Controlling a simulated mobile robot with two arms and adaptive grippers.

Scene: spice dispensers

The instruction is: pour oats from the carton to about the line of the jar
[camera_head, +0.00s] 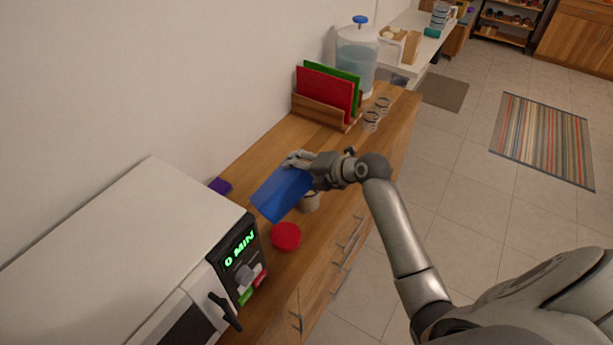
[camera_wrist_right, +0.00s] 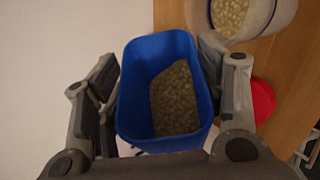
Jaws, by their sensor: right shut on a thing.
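My right gripper (camera_head: 300,166) is shut on the blue carton (camera_head: 282,194) and holds it above the counter, beside the jar (camera_head: 311,203). The carton looks tilted in the head view. In the right wrist view the open carton (camera_wrist_right: 133,101) sits between the fingers, with oats (camera_wrist_right: 174,100) heaped toward its right side. The jar's rim (camera_wrist_right: 268,12) shows at the top right there, with oats (camera_wrist_right: 230,14) inside. The carton and hand partly hide the jar in the head view. I cannot make out its line. My left gripper is not in view.
A red lid (camera_head: 286,236) lies on the wooden counter (camera_head: 258,160) near the jar. A white microwave (camera_head: 120,240) stands at the left. A rack with red and green boards (camera_head: 325,92), two glasses (camera_head: 371,121) and a water dispenser (camera_head: 356,60) stand farther back.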

